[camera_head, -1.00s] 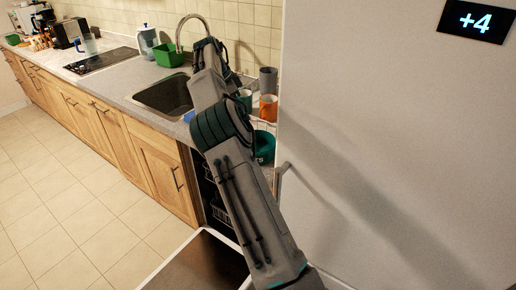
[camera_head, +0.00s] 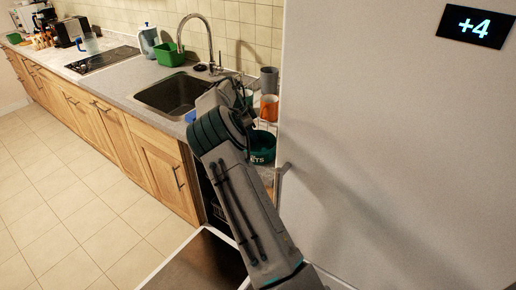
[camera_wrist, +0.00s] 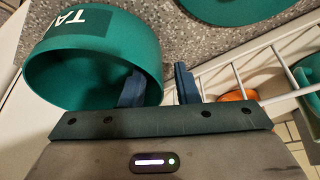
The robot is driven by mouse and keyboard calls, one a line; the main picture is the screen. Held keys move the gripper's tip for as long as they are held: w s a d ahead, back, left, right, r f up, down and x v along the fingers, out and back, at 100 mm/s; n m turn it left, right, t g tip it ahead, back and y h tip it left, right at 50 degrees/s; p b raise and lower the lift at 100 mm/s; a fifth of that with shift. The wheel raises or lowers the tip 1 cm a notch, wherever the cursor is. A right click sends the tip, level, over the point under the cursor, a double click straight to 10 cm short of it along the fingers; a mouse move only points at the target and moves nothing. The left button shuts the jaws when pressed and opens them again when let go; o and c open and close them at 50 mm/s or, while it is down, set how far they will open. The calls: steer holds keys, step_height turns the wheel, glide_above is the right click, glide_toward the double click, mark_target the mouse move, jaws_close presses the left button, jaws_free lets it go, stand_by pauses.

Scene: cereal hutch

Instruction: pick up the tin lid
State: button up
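A green round vessel (camera_wrist: 88,62) with white letters fills the left of the wrist view. It looks hollow, with its opening toward my gripper. A second green round piece (camera_wrist: 228,8), flatter and cut off by the top edge, lies on the speckled counter. I cannot tell which of the two is the tin lid. In the head view a green lettered piece (camera_head: 263,148) shows beside my arm. My gripper (camera_wrist: 158,88) has its fingers apart. The left finger overlaps the vessel's opening and the right finger is outside its rim. Contact is unclear.
A white wire rack (camera_wrist: 245,72) is close on the right, with an orange thing (camera_wrist: 238,95) behind it. An orange mug (camera_head: 269,107) and a grey mug (camera_head: 269,79) stand near the tall white panel (camera_head: 390,150). The sink (camera_head: 172,94) is to the left.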

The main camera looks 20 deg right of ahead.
steer(key=shift+d+f, duration=0.2)
steer(key=shift+f, duration=0.25)
steer(key=shift+c, duration=0.3)
jaws_close()
steer(key=shift+r, duration=0.1)
